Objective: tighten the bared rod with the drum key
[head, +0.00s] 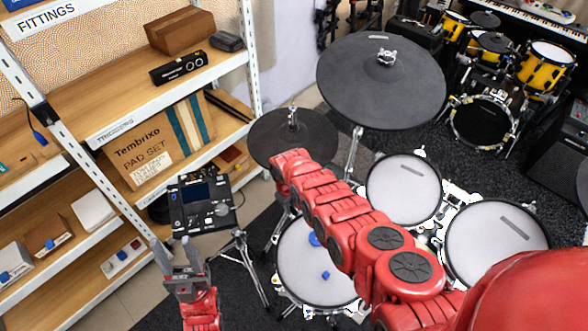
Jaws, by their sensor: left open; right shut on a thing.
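My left gripper (178,246) is in the lower left of the head view, its grey fingers pointing up and apart with nothing between them. It is in front of the shelving, just below the black drum module. My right arm crosses from the lower right toward the hi-hat pad; its gripper and anything in it are hidden. The snare-like mesh pad (294,262) lies partly behind that arm. A blue piece (325,275) lies on its white head, and another blue piece (314,240) shows beside the arm. I cannot make out the drum key or the bared rod.
A wooden shelf unit (100,133) with boxes fills the left. The drum module (203,203) stands on a thin stand. A hi-hat pad (294,136), a large cymbal pad (381,82) and two mesh toms (404,188) (495,240) surround my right arm.

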